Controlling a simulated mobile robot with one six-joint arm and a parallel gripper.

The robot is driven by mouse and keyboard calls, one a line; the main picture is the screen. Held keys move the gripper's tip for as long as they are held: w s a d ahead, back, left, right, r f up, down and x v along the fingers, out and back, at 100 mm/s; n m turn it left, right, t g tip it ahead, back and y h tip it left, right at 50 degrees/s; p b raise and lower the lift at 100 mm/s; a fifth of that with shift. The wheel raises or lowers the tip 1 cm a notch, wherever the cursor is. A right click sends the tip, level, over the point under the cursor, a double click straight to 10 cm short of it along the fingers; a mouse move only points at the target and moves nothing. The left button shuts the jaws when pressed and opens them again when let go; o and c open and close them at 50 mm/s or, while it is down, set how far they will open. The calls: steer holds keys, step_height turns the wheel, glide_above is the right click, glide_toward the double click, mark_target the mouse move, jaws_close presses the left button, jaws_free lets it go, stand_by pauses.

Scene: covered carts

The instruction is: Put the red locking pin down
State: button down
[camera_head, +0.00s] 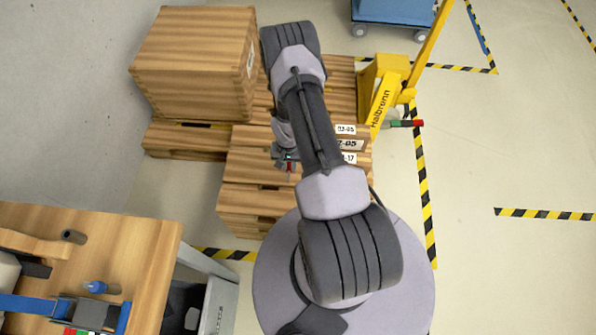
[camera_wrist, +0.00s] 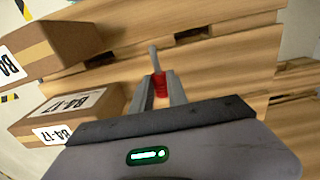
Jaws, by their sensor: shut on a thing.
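The red locking pin has a red grip (camera_wrist: 161,88) and a thin grey shank that points away from my gripper in the wrist view. My gripper (camera_wrist: 158,77) is shut on the red part, with one finger on each side. The pin is held over a wooden surface (camera_wrist: 215,75); I cannot tell whether its shank touches the wood. In the head view my gripper (camera_head: 285,155) is partly hidden by my arm, above the stacked wooden pallets (camera_head: 250,197). A small red bit of the pin (camera_head: 290,168) shows below it.
Labelled cardboard boxes (camera_wrist: 72,112) lie close left of my gripper in the wrist view. A large wooden crate (camera_head: 190,65) stands behind on the pallets. A yellow lifting device (camera_head: 385,90) stands to the right. A workbench (camera_head: 150,245) is at lower left. The floor at right is mostly clear.

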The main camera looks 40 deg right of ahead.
step_height(320, 180, down, 8)
steer(key=b, duration=0.2)
steer(key=shift+r+b, duration=0.25)
steer(key=shift+b, duration=0.15)
steer(key=shift+f+b, duration=0.45)
steer(key=shift+b, duration=0.05)
steer(key=c, duration=1.3)
jaws_free()
